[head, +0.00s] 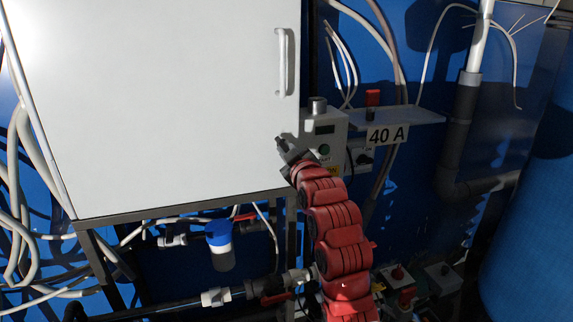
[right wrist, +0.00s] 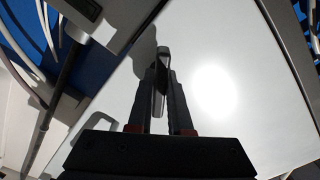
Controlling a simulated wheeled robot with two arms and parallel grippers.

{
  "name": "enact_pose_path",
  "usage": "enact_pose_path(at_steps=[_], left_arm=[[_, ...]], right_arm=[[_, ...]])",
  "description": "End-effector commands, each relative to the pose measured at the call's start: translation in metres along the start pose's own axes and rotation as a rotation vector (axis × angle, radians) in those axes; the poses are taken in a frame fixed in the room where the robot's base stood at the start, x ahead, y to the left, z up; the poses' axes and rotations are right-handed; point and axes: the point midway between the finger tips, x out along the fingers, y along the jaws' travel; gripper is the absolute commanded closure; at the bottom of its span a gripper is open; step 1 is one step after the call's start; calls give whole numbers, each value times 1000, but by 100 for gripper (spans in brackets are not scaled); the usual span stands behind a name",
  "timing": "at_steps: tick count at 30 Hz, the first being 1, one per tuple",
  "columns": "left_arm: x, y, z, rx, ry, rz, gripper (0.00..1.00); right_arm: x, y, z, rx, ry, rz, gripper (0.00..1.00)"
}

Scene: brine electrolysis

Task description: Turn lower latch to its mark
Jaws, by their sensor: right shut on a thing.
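The lower latch (right wrist: 159,92) is a small dark grey lever on the white cabinet door (head: 150,100), near the door's lower right edge. My right gripper (head: 284,146) reaches up to it on the red arm and is shut on it. In the right wrist view my right gripper (right wrist: 162,85) has one dark finger on each side of the latch, close to the white door surface. In the head view the fingers mostly hide the latch. I cannot make out its mark. My left gripper is not in view.
A white door handle (head: 283,62) is above the gripper. A grey control box (head: 326,128) and a shelf with a "40 A" label (head: 387,135) stand close on the right. Pipes, a blue-capped container (head: 221,250) and valves are below the cabinet.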

Motion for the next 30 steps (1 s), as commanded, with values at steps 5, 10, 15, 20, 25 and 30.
enact_pose_path(at_steps=[5, 10, 15, 20, 25, 30], left_arm=[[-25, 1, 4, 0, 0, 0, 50], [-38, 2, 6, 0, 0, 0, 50], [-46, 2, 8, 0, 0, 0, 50], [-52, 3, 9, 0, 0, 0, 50], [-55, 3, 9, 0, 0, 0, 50], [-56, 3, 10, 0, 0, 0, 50]], right_arm=[[0, -3, 4, 168, 1, 0, 100], [0, -2, 3, 319, 0, -1, 100], [0, -2, 2, 451, 1, 0, 100], [0, -1, 2, 545, -1, 1, 100], [0, -1, 1, 612, -1, -1, 100], [0, -1, 1, 647, -2, -1, 100]])
